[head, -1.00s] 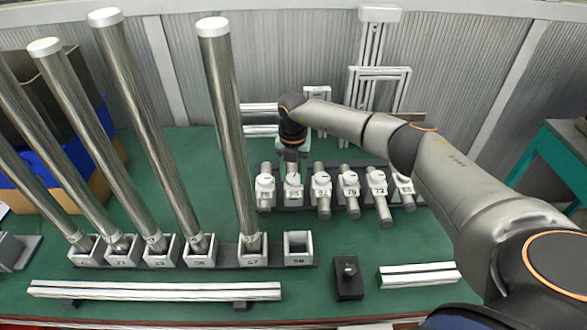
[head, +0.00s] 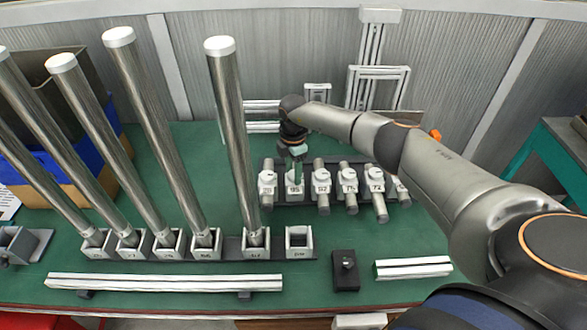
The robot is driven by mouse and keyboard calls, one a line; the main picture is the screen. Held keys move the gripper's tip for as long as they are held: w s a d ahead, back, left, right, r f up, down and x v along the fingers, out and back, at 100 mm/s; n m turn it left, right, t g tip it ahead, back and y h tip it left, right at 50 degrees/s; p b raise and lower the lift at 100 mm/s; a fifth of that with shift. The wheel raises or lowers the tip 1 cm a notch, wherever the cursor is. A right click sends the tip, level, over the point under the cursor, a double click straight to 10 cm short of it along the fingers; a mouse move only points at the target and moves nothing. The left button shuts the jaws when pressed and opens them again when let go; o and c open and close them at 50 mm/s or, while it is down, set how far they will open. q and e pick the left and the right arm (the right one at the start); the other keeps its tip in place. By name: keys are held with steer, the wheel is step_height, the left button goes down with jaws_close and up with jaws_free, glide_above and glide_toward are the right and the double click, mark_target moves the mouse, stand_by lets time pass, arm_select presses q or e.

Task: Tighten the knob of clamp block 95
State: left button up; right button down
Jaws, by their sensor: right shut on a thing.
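Clamp block 95 (head: 294,189) is a small pale block with a number label, second from the left in the back row of clamp blocks. My right gripper (head: 297,168) reaches down over it from behind and is shut on its knob. The fingers and wrist hide the knob and the block's upper part. My left gripper is not in view.
Other clamp blocks stand on both sides, including one close on the left (head: 267,186) and block 72 (head: 376,187), several with grey cylinders. Tall steel tubes (head: 235,140) rise from sockets in front left. An empty socket (head: 299,242) and a black block (head: 346,270) stand nearer.

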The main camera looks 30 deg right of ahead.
steer(key=shift+m, duration=1.2)
steer(key=shift+d, duration=0.1)
steer(key=shift+c, duration=1.5)
jaws_free()
steer(key=shift+r, duration=0.1)
step_height(320, 180, up, 12)
steer(key=b, duration=0.1)
steer(key=shift+r, duration=0.2)
steer(key=shift+f, duration=0.1)
